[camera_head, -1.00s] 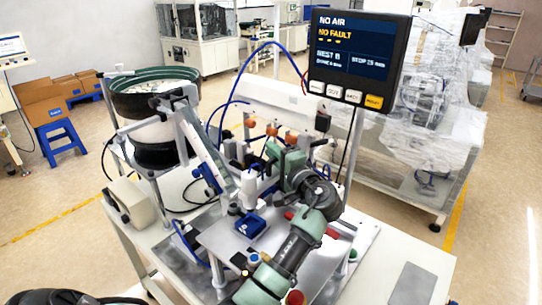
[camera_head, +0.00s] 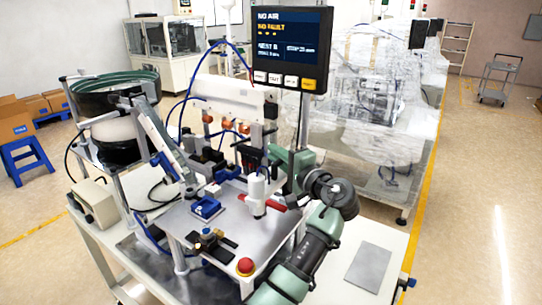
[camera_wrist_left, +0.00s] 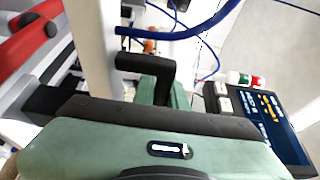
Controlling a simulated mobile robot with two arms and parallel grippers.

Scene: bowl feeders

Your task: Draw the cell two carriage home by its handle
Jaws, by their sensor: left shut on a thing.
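My left gripper (camera_head: 277,160) is at the right of the station and is shut on a black handle. In the left wrist view the handle (camera_wrist_left: 142,64) is a black bracket beside a pale upright, between my green fingers (camera_wrist_left: 158,88). Its hold is partly hidden by the gripper body. A white cylinder (camera_head: 257,188), which seems to ride on the carriage, stands upright over the grey plate, left of my gripper. The carriage body is mostly hidden, and no cell label is legible. My right gripper is not in view.
A blue block (camera_head: 207,208) and a red button (camera_head: 245,266) sit on the station plate (camera_head: 226,228). A red bar lies by the cylinder. The bowl feeder (camera_head: 112,105) is at left. The monitor (camera_head: 290,46) stands behind my gripper. The table's right side holds a grey plate (camera_head: 368,267).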

